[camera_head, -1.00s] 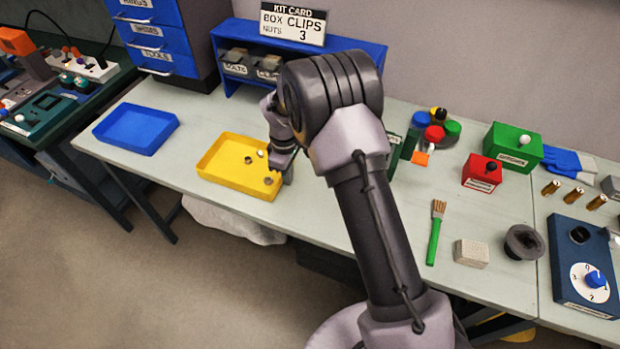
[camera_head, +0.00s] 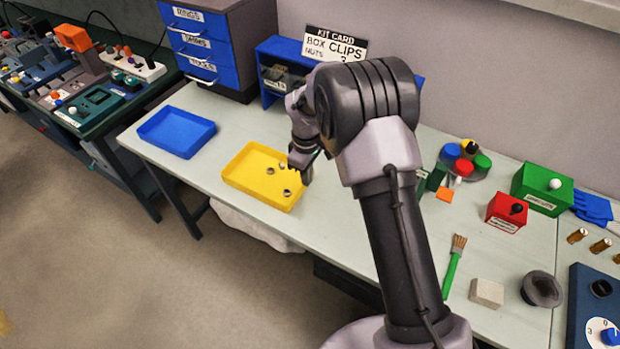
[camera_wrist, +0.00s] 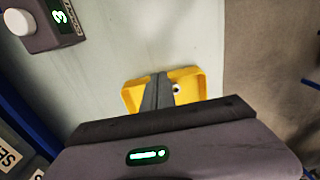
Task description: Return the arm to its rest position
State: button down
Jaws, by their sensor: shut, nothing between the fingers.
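My arm reaches up from the bottom of the head view and bends over the pale workbench (camera_head: 350,235). My gripper (camera_head: 298,178) is at the right end of the yellow tray (camera_head: 240,188), with its tips hidden behind or among my own links. In the wrist view my gripper (camera_wrist: 158,90) shows its dark fingers together and empty, seen in front of the yellow tray (camera_wrist: 188,72).
An empty blue tray (camera_head: 178,132) lies left of the yellow one. A blue shelf with a kit card (camera_head: 335,45) stands behind my arm. To the right are a red box (camera_head: 506,212), a green box (camera_head: 542,188), a brush (camera_head: 453,265) and a grey block (camera_head: 487,292).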

jog(key=s+d+r+m+t+y+b, duration=0.1)
jog(key=s+d+r+m+t+b, duration=0.2)
jog(key=s+r, duration=0.5)
jog(key=s+d+r+m+b, duration=0.2)
jog(key=s+r+m, duration=0.25)
jog(key=r, duration=0.75)
jog(key=s+d+m+t+y+b, duration=0.1)
jog(key=s+m+b, duration=0.3)
jog(key=s, duration=1.3)
jog(key=d+m+t, duration=0.1)
jog(key=m, duration=0.3)
jog(key=shift+s+d+f+t, duration=0.15)
jog(key=shift+s+t, duration=0.2)
jog(key=shift+t, duration=0.05)
jog(key=c, duration=2.2)
grip_release()
